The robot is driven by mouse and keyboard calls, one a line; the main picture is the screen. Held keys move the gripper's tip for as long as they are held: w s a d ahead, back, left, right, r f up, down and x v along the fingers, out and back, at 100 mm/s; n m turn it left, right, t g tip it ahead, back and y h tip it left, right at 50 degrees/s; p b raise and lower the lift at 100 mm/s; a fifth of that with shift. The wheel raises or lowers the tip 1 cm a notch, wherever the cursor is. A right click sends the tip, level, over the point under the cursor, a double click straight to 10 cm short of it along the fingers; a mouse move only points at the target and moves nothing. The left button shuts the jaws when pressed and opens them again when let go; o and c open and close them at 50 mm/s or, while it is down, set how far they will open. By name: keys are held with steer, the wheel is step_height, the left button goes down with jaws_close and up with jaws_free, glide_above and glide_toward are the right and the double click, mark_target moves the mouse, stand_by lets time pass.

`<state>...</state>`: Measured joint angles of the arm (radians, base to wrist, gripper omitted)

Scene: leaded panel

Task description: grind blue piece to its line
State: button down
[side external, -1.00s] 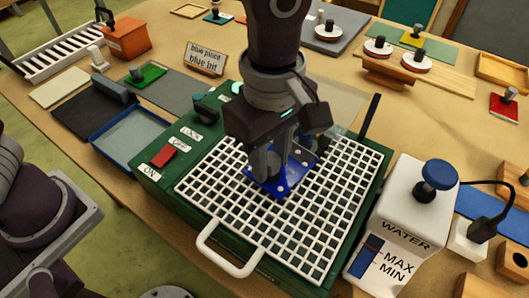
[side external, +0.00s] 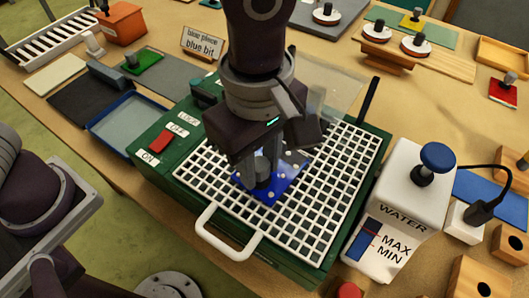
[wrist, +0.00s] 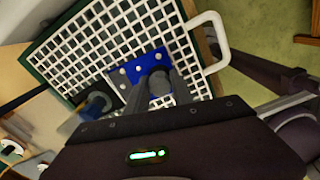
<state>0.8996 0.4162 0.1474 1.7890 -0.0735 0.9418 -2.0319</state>
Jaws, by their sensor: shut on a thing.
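The blue piece (side external: 290,168) is a flat blue glass plate with pale dots, lying on or just above the white grid of the green grinder (side external: 172,180). My gripper (side external: 257,178) is shut on the dark knob on top of the piece. In the wrist view the piece (wrist: 135,68) shows between the grid and my fingers (wrist: 165,90). The line on the piece is not clear.
The red switch (side external: 161,141) is at the grinder's left, with ON and OFF labels. A clear shield (side external: 335,90) and black post (side external: 368,100) stand at the back. The water tank (side external: 400,190) is close on the right. A white handle (side external: 225,240) sticks out in front.

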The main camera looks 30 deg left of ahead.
mark_target(259, 163)
steer(key=c, duration=1)
jaws_free()
steer(key=shift+r, duration=0.25)
step_height(259, 163, up, 6)
steer(key=shift+r, duration=0.1)
steer(key=shift+w+a+r, duration=0.15)
steer(key=shift+a+r, duration=0.4)
steer(key=shift+a, duration=0.1)
steer(key=a+r+m+t+h, duration=0.15)
steer(key=a+r+m, duration=0.35)
steer(key=a, duration=0.6)
steer(key=s+a+f+m+t, duration=0.1)
steer(key=s+a+m, duration=0.2)
steer(key=a, duration=0.1)
steer(key=s+a+f+m+t+y, duration=0.1)
steer(key=s+a+m, duration=0.2)
steer(key=a, duration=0.1)
steer(key=s+a+m+t, duration=0.2)
steer(key=a+m, duration=0.2)
steer(key=a, duration=0.1)
steer(key=shift+s+f+y, duration=0.25)
steer(key=shift+s+f, duration=0.15)
